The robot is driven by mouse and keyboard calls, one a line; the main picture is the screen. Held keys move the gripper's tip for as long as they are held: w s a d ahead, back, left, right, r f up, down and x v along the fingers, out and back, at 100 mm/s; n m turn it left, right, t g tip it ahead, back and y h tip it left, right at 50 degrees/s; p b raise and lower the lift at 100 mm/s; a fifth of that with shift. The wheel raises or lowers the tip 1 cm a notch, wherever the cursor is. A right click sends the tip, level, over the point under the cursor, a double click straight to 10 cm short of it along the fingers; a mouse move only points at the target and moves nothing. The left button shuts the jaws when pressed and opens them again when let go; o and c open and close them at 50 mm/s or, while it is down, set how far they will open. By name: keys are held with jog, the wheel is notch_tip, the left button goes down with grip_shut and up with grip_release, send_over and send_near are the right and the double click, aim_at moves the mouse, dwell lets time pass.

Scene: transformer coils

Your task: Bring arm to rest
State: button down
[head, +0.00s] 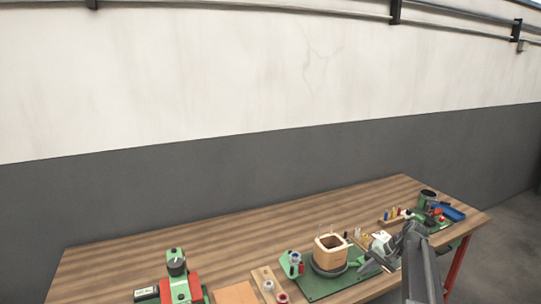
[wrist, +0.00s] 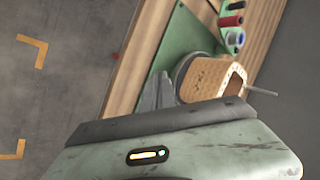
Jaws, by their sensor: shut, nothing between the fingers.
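My gripper (head: 366,264) reaches in from the lower right in the head view. It is just right of a wooden coil former (head: 330,247) that stands on a round dark base on a green board (head: 318,284). In the wrist view the shut fingers (wrist: 158,90) show as a grey wedge beside the former (wrist: 208,77). Nothing shows between them. I cannot tell whether the fingers touch the former. My arm hides part of the bench's right side.
The wooden bench (head: 210,254) holds a green and red machine (head: 178,278) at the front left, spools (head: 268,286) near the board, and a blue tray (head: 452,213) at the right end. The back left of the bench is clear. A grey and white wall stands behind.

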jog(key=s+a+f+n+g+h, duration=0.1)
jog(key=s+a+f+n+h, duration=0.1)
jog(key=s+a, duration=0.6)
jog(key=s+a+f+n+g+h, duration=0.1)
jog(key=s+a+n+h, duration=0.2)
jog(key=s+a, duration=0.6)
jog(key=s+h, duration=0.1)
jog(key=s, duration=0.2)
jog(key=shift+f+g, duration=0.4)
jog(key=shift+a, duration=0.1)
